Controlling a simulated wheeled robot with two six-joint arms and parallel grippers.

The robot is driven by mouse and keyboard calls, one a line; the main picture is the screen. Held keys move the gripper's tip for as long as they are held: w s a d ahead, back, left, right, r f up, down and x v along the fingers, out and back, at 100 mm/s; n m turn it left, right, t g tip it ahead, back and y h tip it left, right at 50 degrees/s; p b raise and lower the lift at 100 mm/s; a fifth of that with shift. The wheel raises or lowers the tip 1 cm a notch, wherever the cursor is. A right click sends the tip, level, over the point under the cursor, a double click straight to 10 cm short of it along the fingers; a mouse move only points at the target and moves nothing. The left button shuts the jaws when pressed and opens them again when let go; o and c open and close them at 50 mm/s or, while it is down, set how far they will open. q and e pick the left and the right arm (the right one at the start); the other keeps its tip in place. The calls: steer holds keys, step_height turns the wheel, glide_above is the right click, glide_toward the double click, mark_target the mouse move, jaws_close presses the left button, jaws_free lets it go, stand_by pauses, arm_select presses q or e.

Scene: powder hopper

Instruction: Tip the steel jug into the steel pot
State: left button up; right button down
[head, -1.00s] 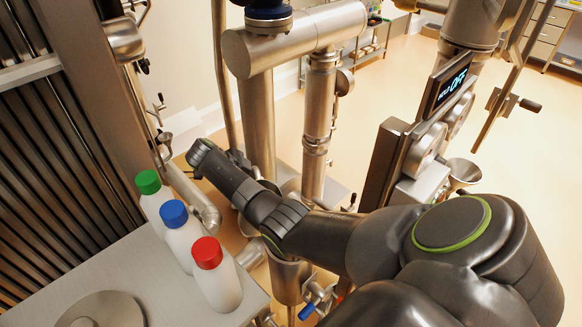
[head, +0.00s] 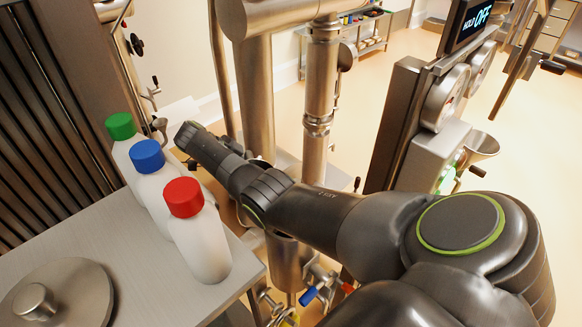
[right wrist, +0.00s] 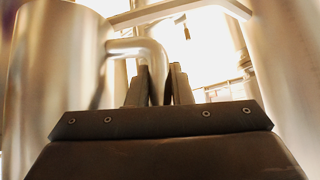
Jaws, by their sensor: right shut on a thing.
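In the right wrist view, my right gripper (right wrist: 159,85) is shut on the bent tubular handle (right wrist: 143,48) of a steel vessel, which looks like the steel jug (right wrist: 50,75). The jug's smooth body fills the left side of that view; its rim and contents are out of sight. In the head view my right arm reaches across the middle to the left, and its fingers and the jug cannot be made out. I cannot pick out the steel pot with certainty. My left gripper is not in view.
Bottles with green (head: 120,127), blue (head: 147,156) and red (head: 184,198) caps stand on a steel table (head: 75,236) beside a round lid (head: 62,297). Steel pipes (head: 320,100) rise behind my arm.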

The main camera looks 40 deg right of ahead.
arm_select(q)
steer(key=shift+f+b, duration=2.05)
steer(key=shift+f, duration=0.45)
